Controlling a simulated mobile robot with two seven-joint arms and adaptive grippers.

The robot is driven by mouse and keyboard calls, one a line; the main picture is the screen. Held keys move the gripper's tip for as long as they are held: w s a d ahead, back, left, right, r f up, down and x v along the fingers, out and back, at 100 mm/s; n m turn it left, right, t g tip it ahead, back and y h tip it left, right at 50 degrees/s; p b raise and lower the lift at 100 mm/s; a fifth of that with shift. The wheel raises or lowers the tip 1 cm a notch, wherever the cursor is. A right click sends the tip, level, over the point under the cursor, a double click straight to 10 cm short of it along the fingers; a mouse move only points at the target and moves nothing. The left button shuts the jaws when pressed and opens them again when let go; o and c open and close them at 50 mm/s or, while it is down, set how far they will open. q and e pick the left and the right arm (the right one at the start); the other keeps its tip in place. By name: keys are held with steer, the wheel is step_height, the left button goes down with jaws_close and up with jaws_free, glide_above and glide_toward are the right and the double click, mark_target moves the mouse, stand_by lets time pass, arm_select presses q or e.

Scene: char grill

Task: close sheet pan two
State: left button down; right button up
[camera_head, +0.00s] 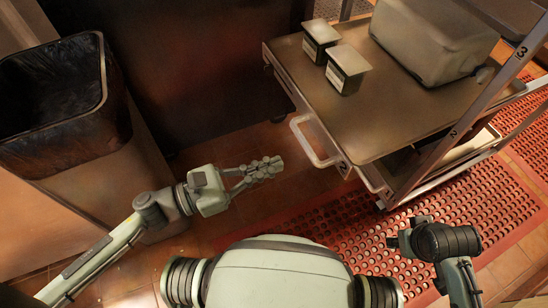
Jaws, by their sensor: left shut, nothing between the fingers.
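The sheet pan marked 2 (400,125) is a flat metal tray at the upper right, sticking out of the rack toward the left. Its pale loop handle (315,140) is on its left front edge, beside a small "2" label. My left gripper (268,168) is shut and empty, a little left of and below the handle, apart from it. My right gripper (402,241) is at the lower right, above the red mat, away from the pan; its fingers are too unclear to judge.
Two small lidded containers (348,70) and a large metal bin (435,40) sit on the pan. The rack's post (470,115) carries "2" and "3" labels. A dark open bin (60,110) stands at left. A red perforated mat (340,220) covers the floor below.

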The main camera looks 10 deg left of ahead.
mark_target(332, 142)
arm_select(q)
steer(key=p+x, duration=0.2)
steer(key=x, duration=0.8)
steer(key=shift+r, duration=0.15)
steer(key=shift+w+d, duration=0.4)
steer(key=shift+d, duration=0.15)
arm_select(e)
steer(key=shift+w+a+f, duration=0.1)
steer(key=shift+w+f, duration=0.1)
steer(key=shift+f, duration=1.2)
steer(key=shift+w+a+f, duration=0.1)
steer(key=shift+w+f, duration=0.05)
steer(key=shift+f, duration=1.2)
steer(key=shift+d, duration=0.1)
